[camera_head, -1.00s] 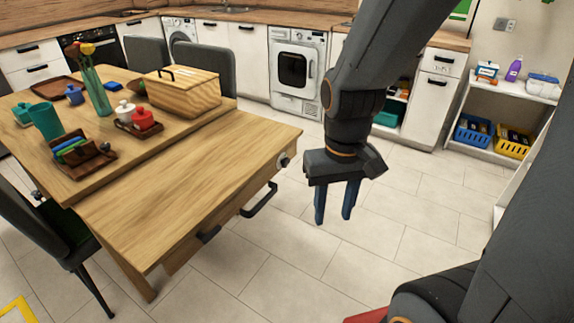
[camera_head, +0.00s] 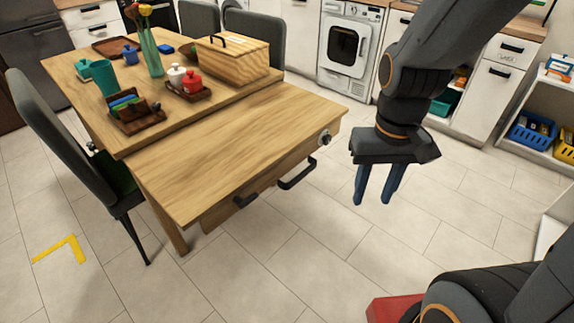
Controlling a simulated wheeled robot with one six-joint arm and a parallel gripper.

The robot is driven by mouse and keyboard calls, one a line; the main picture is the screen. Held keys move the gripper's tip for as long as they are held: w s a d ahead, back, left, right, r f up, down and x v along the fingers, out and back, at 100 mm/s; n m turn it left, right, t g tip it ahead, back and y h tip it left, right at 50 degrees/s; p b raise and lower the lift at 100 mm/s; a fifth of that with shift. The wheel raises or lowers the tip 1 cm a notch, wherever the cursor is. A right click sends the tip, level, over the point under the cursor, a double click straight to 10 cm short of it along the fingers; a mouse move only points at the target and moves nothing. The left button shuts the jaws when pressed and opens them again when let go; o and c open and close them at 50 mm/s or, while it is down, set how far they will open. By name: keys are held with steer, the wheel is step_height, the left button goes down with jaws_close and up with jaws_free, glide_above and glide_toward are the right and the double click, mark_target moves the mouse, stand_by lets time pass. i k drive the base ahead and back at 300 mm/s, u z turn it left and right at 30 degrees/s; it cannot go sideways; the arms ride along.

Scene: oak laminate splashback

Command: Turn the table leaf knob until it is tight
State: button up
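The table leaf (camera_head: 235,150) is a light wood panel at the near end of the dining table, level with or just below the main top. Its knob (camera_head: 325,138) is a small round grey and dark piece on the leaf's right edge, near the far corner. My gripper (camera_head: 378,186) hangs to the right of the knob, pointing down, clear of the table. Its two blue fingers stand slightly apart with nothing between them. A dark bar handle (camera_head: 297,173) and another dark handle (camera_head: 245,200) sit under the leaf edge.
A wooden box (camera_head: 234,62), a green vase (camera_head: 151,52) and cups stand on the tabletop. A dark chair (camera_head: 75,130) is at left. A yellow floor mark (camera_head: 62,248) lies at lower left. Shelves with a blue basket (camera_head: 530,132) stand right. Tiled floor before the leaf is clear.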

mark_target(326, 139)
steer(key=k, duration=0.5)
steer(key=u, duration=0.85)
steer(key=i, duration=0.85)
steer(key=z, duration=1.65)
